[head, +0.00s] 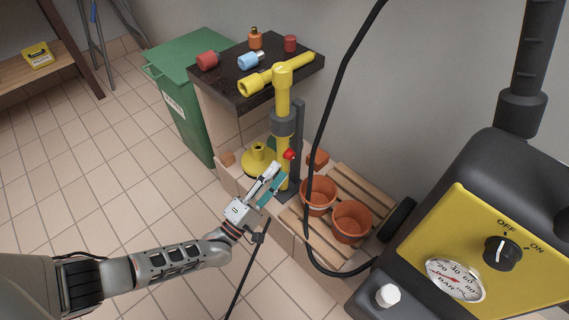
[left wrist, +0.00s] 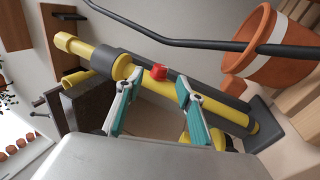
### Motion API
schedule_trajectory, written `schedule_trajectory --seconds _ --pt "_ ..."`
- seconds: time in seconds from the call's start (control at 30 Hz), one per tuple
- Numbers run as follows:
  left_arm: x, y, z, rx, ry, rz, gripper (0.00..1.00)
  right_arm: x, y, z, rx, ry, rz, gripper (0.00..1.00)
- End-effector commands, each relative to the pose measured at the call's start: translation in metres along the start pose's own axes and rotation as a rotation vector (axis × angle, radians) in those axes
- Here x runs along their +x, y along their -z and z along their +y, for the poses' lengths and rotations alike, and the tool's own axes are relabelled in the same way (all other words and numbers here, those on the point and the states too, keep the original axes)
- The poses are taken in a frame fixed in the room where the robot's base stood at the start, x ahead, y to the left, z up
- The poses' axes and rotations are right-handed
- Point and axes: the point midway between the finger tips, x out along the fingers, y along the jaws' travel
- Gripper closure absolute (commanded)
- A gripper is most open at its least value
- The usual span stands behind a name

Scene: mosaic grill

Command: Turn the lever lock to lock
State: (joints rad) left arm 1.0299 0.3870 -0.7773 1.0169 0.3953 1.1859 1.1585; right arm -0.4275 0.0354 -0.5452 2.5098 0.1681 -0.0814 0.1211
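A yellow post-like tool (head: 283,100) with a grey collar and a T-shaped top stands at the front of the dark-topped stand. A small red knob (head: 289,154), which may be the lever lock, sits on its side below the collar. My left gripper (head: 276,173) is just below and left of the knob. In the left wrist view the gripper (left wrist: 158,84) is open, its teal-padded fingers apart and nothing between them. The red knob (left wrist: 159,72) shows just beyond the fingertips on the yellow shaft (left wrist: 215,108). Contact cannot be told. My right gripper is not in view.
Terracotta pots (head: 351,222) stand on a wooden slatted pallet (head: 298,222) right of my gripper. A black hose (head: 318,140) hangs nearby. A machine with a yellow panel (head: 470,235) fills the right. A green bin (head: 183,105) stands left; tiled floor is free there.

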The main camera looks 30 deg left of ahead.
Motion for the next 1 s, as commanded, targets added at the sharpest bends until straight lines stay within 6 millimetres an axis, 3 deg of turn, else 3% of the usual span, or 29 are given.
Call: schedule_trajectory --seconds 0.2,0.4,0.83,1.0 --pt "-0.043 0.0 0.0 -0.001 0.001 0.0 0.62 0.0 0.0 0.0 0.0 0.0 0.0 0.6" --pt "-0.062 0.0 0.001 0.0 -0.001 0.0 0.62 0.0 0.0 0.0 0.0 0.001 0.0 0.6" --pt "-0.065 -0.002 0.002 -0.002 -0.003 -0.001 0.62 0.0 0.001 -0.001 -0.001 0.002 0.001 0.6" --pt "-0.045 -0.026 0.032 -0.043 -0.034 0.003 0.62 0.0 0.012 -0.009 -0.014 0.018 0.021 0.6"
